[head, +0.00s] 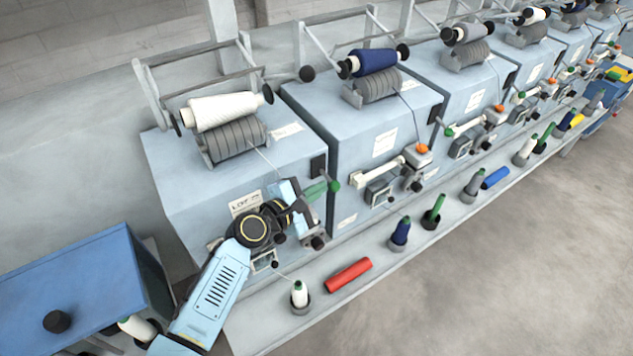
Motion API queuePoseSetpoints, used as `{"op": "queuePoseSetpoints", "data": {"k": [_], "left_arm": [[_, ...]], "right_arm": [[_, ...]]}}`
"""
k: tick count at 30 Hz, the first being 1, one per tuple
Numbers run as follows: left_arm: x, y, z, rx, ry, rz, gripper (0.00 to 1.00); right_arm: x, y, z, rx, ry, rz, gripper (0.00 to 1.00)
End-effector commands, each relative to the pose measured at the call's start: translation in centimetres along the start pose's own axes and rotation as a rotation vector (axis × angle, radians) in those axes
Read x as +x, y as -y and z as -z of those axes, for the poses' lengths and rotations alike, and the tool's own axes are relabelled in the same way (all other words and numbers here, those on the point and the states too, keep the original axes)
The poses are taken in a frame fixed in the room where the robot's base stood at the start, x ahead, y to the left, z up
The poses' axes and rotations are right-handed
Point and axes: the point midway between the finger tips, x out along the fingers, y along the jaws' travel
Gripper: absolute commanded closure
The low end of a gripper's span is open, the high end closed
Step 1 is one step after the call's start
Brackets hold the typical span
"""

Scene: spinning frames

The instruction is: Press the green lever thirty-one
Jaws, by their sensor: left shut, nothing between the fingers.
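The green lever (317,191) sticks out at the right side of the nearest spinning unit's front, with a darker green knob at its end. No number thirty-one can be read on it. My left gripper (303,203) is shut and empty, with its fingers close beside the lever. I cannot tell whether they touch it. My left wrist and arm hide much of that unit's front. My right gripper is out of view.
The nearest light-blue unit (190,190) carries a white yarn package (222,111). A ledge (375,275) in front holds a white bobbin (299,292), a red tube (348,275) and a navy bobbin (401,232). A blue cabinet (75,275) stands left. Open floor lies right.

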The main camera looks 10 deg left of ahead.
Motion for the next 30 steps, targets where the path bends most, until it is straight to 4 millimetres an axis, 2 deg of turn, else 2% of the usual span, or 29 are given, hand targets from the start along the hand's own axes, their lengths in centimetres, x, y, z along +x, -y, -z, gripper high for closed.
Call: {"op": "queuePoseSetpoints", "data": {"k": [1, 3, 12, 21, 30], "left_arm": [[-0.1, -0.4, -0.5, -0.024, 0.002, 0.009, 1.0], [-0.1, -0.6, -0.6, -0.055, 0.002, 0.018, 1.0], [-0.1, -1.0, -0.9, -0.17, 0.003, 0.059, 1.0], [-0.2, -1.1, -1.0, -0.239, 0.003, 0.083, 1.0], [-0.1, -1.1, -0.9, -0.256, 0.004, 0.089, 1.0]], "right_arm": [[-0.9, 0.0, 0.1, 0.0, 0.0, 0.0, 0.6], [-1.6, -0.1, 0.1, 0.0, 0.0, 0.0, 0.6], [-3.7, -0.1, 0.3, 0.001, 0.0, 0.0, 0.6], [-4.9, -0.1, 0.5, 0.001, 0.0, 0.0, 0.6], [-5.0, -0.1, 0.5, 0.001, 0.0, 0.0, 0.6]]}}
